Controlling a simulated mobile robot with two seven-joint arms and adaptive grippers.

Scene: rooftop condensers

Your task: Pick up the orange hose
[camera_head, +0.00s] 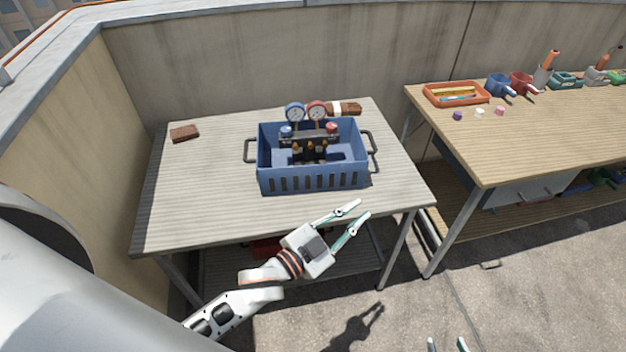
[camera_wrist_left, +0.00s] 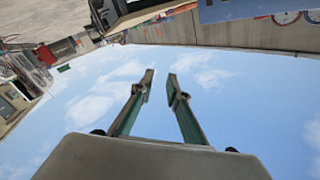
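I cannot make out an orange hose in either view. A blue crate (camera_head: 312,180) with dark side handles stands on the grey slatted table and holds a gauge manifold (camera_head: 310,140) with a blue and a red dial. Small orange-tan fittings show low on the manifold; the crate's near inner floor is partly hidden. Only the parted fingertips of my right gripper (camera_head: 447,344) show at the bottom edge.
On the grey table (camera_head: 200,205), a brown block (camera_head: 185,133) lies at back left and a brown-and-white roll (camera_head: 344,108) behind the crate. The wooden bench (camera_head: 530,140) at right holds an orange tray (camera_head: 456,102), cups and tools. A concrete wall stands behind.

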